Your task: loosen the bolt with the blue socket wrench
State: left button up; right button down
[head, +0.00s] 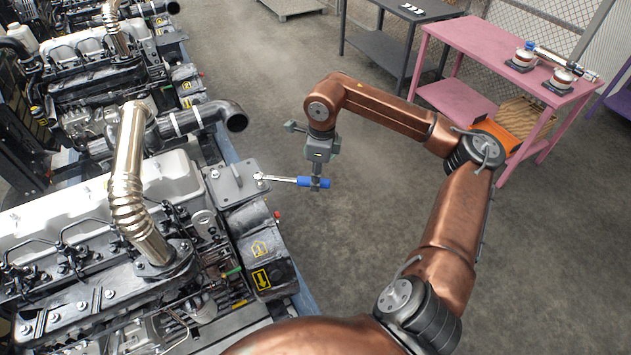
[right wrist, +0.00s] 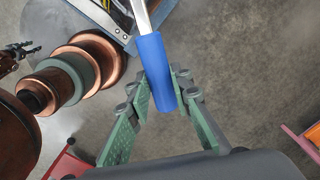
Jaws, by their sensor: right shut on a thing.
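The socket wrench has a blue handle (head: 322,183) and a silver shaft (head: 280,179) that points left. In the head view its head end meets the grey plate (head: 225,188) at the side of the nearest engine, where the bolt (head: 258,177) sits. I cannot tell how fully the socket sits around the bolt, which is mostly hidden. My right gripper (head: 315,184) is shut on the blue handle from above. In the right wrist view the green fingers (right wrist: 163,85) press on both sides of the handle (right wrist: 153,58).
Engines with shiny exhaust pipes (head: 128,170) fill the left side. A black pipe elbow (head: 236,117) sticks out behind the plate. A pink table (head: 470,42) with parts on it stands at the back right, beside a dark table (head: 385,45). The floor right of the wrench is clear.

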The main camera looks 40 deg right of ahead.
jog(key=shift+w+r, duration=0.1)
jog(key=shift+r, duration=0.05)
dwell(0.4)
jog(key=shift+r+p, duration=0.55)
jog(key=shift+r, duration=0.15)
jog(key=s+a+m+p, duration=0.1)
jog(key=s+a+m, duration=0.2)
jog(key=a+m, duration=0.7)
jog(key=shift+s+a+m+h+p, duration=0.3)
jog(key=shift+s+a+p, duration=0.05)
jog(key=shift+a, duration=2.05)
jog(key=shift+f+b, duration=0.15)
jog(key=shift+b, duration=0.2)
